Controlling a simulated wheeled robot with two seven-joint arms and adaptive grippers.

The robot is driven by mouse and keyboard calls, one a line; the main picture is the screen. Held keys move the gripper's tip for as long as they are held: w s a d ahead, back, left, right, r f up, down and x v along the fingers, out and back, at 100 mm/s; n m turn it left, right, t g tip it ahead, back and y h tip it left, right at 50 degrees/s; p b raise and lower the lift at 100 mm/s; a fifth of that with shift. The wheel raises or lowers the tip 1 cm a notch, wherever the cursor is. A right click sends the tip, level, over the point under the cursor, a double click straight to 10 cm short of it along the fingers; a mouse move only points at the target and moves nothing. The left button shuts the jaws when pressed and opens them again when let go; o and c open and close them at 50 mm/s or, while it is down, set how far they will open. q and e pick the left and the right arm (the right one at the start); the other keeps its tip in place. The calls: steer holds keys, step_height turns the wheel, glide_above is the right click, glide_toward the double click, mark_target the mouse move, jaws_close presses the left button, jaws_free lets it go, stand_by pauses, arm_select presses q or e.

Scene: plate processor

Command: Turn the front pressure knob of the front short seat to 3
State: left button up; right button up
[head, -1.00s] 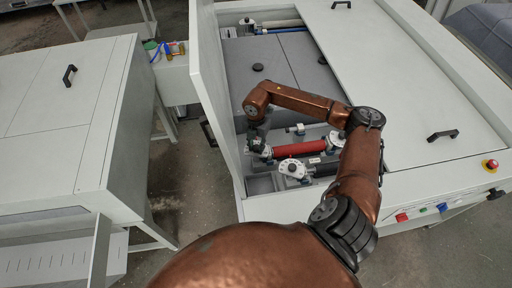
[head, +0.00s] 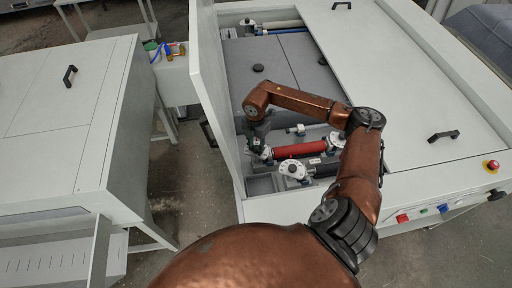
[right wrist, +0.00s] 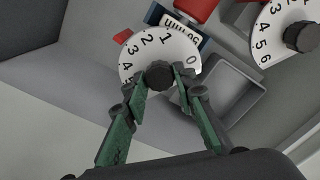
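A white numbered dial (right wrist: 152,50) with a black centre knob (right wrist: 160,75) shows in the right wrist view, below the end of a red cylinder. My right gripper (right wrist: 157,82) has its green fingers on either side of the black knob, with small gaps visible. A small red pointer (right wrist: 122,36) sits at the dial's edge near the 3. In the head view my right gripper (head: 258,141) is over the left end of the red roller (head: 300,149), partly hidden by my wrist. My left gripper is not in view.
A second dial (right wrist: 274,33) with a black knob (right wrist: 300,36) is close by on the right. In the head view a white dial (head: 292,169) sits in front of the red roller. The raised white panel (head: 215,100) stands just left of my arm.

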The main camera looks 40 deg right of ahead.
mark_target(256, 148)
steer(key=o, duration=0.4)
steer(key=shift+c, duration=0.2)
steer(key=shift+r, duration=0.1)
step_height(256, 148, up, 12)
stand_by(0.7)
